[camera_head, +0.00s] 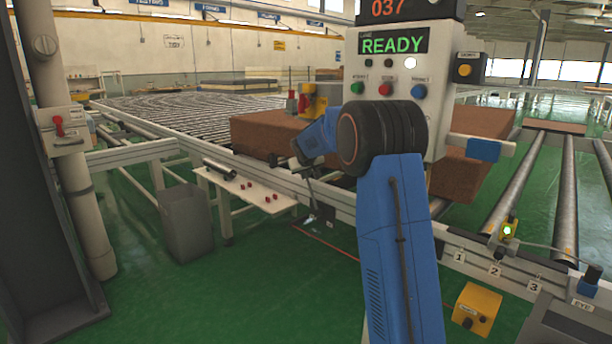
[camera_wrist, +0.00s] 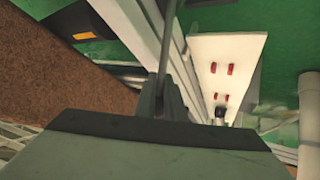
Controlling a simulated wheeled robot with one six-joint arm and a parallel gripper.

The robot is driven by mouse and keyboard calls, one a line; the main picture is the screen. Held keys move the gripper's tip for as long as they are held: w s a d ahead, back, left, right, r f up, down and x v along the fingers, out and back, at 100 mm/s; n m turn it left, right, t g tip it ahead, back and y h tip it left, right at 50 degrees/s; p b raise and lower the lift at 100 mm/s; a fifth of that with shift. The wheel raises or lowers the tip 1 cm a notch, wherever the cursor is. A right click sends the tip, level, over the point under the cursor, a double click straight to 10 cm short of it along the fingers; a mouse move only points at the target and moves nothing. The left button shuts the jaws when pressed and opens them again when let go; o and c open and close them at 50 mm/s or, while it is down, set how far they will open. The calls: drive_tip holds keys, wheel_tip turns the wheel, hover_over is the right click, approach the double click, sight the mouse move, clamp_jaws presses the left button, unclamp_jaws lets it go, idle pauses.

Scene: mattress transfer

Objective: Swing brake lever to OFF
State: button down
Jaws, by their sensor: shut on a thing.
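My gripper (camera_wrist: 168,100) is shut on a thin grey rod (camera_wrist: 166,45), which runs up between its fingers in the wrist view. The rod looks like the brake lever, but no ON or OFF mark can be read. In the head view my blue arm reaches to the conveyor's side rail, and my gripper (camera_head: 303,166) is small and dark there, partly hidden by my wrist. A thin rod (camera_head: 312,192) shows just below it, slanting down beside the rail.
A white shelf (camera_head: 243,187) with several red pieces and a dark tube (camera_head: 219,168) juts from the rail. A brown mattress block (camera_head: 262,135) lies on the conveyor. The control box (camera_head: 405,75) reads READY.

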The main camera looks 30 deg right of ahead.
drive_tip(key=shift+w+r, duration=0.3)
drive_tip(key=shift+r, duration=0.25)
drive_tip(key=c, duration=1.9)
unclamp_jaws()
drive_tip(key=shift+w+f, duration=0.1)
drive_tip(key=shift+c, duration=0.2)
drive_tip(key=shift+o, duration=0.5)
drive_tip(key=shift+f, duration=0.2)
drive_tip(key=v, duration=1.7)
drive_tip(key=shift+r, duration=0.1)
drive_tip(key=shift+s, duration=0.2)
